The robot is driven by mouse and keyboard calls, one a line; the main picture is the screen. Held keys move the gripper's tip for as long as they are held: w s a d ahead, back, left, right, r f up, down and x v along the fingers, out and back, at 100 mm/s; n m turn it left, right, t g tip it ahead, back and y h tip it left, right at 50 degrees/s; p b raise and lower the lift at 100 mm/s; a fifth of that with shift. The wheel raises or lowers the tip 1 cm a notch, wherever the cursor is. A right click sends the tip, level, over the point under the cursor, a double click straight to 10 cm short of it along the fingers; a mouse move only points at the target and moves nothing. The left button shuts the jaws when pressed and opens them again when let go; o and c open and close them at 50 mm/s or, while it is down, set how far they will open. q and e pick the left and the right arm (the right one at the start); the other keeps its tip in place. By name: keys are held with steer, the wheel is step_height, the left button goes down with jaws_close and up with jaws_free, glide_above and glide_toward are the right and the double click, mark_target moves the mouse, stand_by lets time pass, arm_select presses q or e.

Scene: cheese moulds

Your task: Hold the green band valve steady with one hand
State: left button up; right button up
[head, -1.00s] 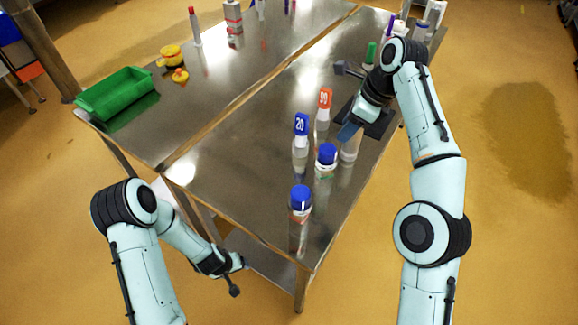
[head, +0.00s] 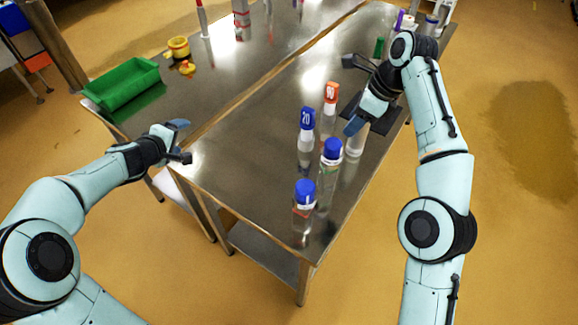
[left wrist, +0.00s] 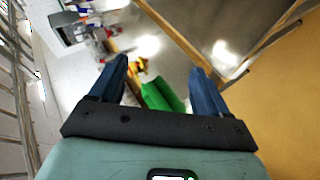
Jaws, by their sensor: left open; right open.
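I cannot pick out a green band valve for certain. A green-topped item (head: 379,47) stands at the far right of the table, partly behind my right arm. My right gripper (head: 352,94) is open, with its fingers spread above the right part of the table, left of and nearer than that item. My left gripper (head: 182,141) is open and empty near the table's front left corner, far from the green-topped item. In the left wrist view nothing is between its fingers at close range.
A green tray (head: 121,84) lies at the table's left, with yellow pieces (head: 179,48) behind it. Blue-capped bottles (head: 304,194) (head: 331,153), a blue-topped one marked 20 (head: 306,120) and an orange-topped one (head: 331,92) stand near the right gripper. The steel tabletop (head: 235,155) is clear front left.

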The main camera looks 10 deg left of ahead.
arm_select(q)
steer(key=w+d+f+n+g+h, duration=0.1)
steer(key=w+d+f+n+h, duration=0.15)
steer(key=d, duration=0.55)
steer(key=w+d+f+n+h, duration=0.1)
steer(key=d+f+n+h, duration=0.1)
steer(key=d+h, duration=0.35)
steer(key=n+g+h, duration=0.4)
steer(key=n, duration=0.1)
glide_toward(322, 167)
steer(key=x, duration=1.2)
steer(key=shift+d, duration=0.3)
